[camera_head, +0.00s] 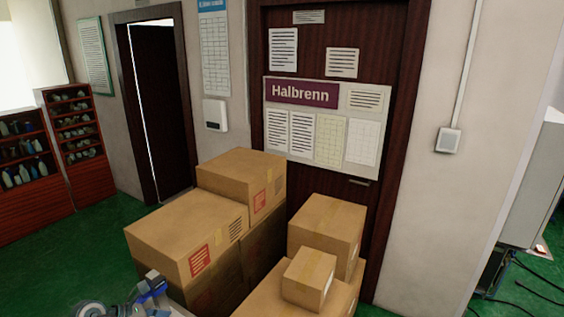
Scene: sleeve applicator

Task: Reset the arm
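Neither of my grippers can be made out in the head view. A grey and blue mechanical part (150,288) shows at the bottom edge, left of centre, cut off by the frame. I cannot tell whether it belongs to one of my arms or to a machine. No finger pair shows on it.
Large cardboard boxes (185,232) are stacked in front. A small box (308,277) and a medium box (327,228) stand on another at the right. Behind is a dark door (390,150) with a Halbrenn board (321,120). Red shelves (82,145) stand left. Green floor (95,240) is open there.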

